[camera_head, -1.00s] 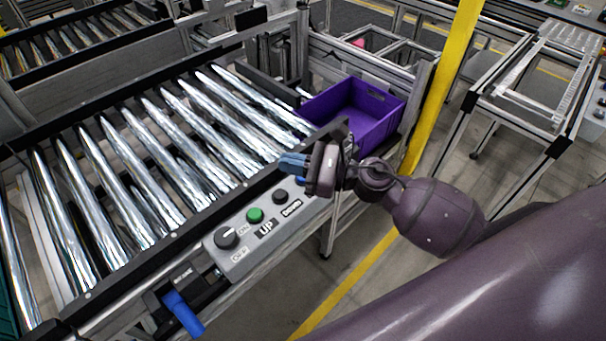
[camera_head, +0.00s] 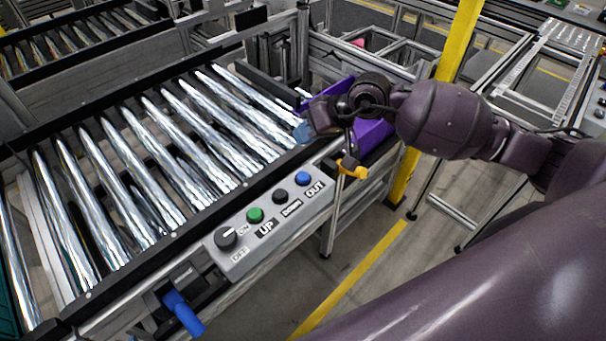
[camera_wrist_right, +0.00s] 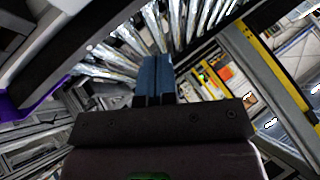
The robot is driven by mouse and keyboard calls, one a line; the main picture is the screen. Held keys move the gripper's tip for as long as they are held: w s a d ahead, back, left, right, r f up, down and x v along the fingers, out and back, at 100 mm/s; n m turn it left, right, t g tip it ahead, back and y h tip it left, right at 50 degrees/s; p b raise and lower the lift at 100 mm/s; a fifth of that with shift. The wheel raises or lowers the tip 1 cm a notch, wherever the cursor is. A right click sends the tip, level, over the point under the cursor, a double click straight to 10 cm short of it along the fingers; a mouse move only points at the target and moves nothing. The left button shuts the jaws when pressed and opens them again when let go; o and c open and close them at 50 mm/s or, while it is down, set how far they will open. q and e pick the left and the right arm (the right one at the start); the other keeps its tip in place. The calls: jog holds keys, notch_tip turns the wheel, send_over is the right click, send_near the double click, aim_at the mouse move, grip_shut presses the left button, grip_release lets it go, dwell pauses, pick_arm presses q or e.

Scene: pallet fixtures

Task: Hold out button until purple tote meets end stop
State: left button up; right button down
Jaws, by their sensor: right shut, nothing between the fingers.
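The blue OUT button (camera_head: 303,179) is at the right end of the grey control panel (camera_head: 232,262), uncovered. My right gripper (camera_head: 301,131) is shut and empty, above and beyond the panel, over the right end of the rollers and apart from the button. Its blue fingertips are together in the right wrist view (camera_wrist_right: 154,78). The purple tote (camera_head: 372,132) is at the right end of the conveyor, largely hidden behind my right wrist and forearm. Its purple edge seems to show at the left in the wrist view (camera_wrist_right: 12,108). I cannot tell any end stop. My left gripper is not in view.
The panel also has a black knob (camera_head: 227,237), a green UP button (camera_head: 255,215) and a black DOWN button (camera_head: 280,196). A blue handle (camera_head: 184,313) juts out below. A yellow post (camera_head: 459,40) stands right of the conveyor. Shiny rollers (camera_head: 140,170) lie bare.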

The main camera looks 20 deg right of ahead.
dwell(0.3)
jog(key=shift+f, duration=0.1)
send_over(305, 174)
notch_tip(305, 174, down, 6)
jog(key=shift+a+r, duration=0.1)
jog(key=shift+r, duration=0.1)
notch_tip(305, 174, down, 3)
jog(key=b, duration=0.2)
jog(key=shift+r+b, duration=0.2)
jog(key=shift+b, duration=0.15)
jog(key=shift+w+f, duration=0.1)
jog(key=shift+f, duration=0.2)
jog(key=shift+r, duration=0.1)
dwell(0.7)
